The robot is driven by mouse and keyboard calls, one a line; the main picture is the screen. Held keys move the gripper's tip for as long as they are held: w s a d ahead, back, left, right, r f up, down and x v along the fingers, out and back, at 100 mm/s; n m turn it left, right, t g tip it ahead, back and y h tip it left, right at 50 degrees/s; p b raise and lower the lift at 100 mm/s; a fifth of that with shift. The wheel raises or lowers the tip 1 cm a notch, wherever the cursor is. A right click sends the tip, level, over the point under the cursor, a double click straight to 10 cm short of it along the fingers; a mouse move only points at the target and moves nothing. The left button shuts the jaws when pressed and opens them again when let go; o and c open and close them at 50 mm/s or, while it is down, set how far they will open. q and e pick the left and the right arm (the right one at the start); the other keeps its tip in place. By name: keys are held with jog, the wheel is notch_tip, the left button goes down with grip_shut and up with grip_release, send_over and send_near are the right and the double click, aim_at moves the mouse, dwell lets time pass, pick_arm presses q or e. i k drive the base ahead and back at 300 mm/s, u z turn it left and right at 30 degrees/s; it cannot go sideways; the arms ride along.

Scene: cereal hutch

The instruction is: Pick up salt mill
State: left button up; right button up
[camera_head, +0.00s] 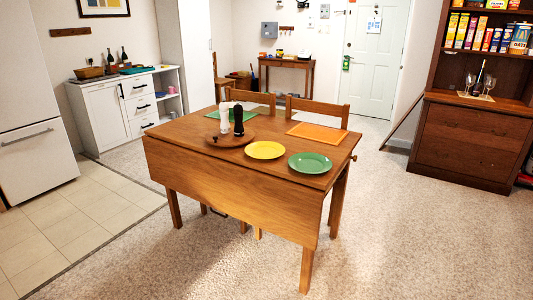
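Two mills stand upright side by side on a round wooden board (228,142) on the brown table (195,132). The left one is white, which I take to be the salt mill (224,118). The right one is a black mill (238,121), touching or nearly touching it in this view. Small dark items lie by the board's left edge, too small to name. Neither of my grippers is in view.
A yellow plate (265,150) and a green plate (310,163) lie right of the board. Green and orange placemats (317,133) lie behind. Chairs (318,108) stand at the table's far side. The floor before the table is clear.

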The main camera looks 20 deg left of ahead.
aim_at(225, 125)
jog(key=k, duration=0.8)
jog(key=u, duration=1.95)
jog(key=i, duration=1.9)
jog(key=z, duration=0.3)
jog(key=i, duration=1.35)
jog(key=z, duration=1.55)
jog(key=i, duration=0.5)
jog(key=z, duration=0.45)
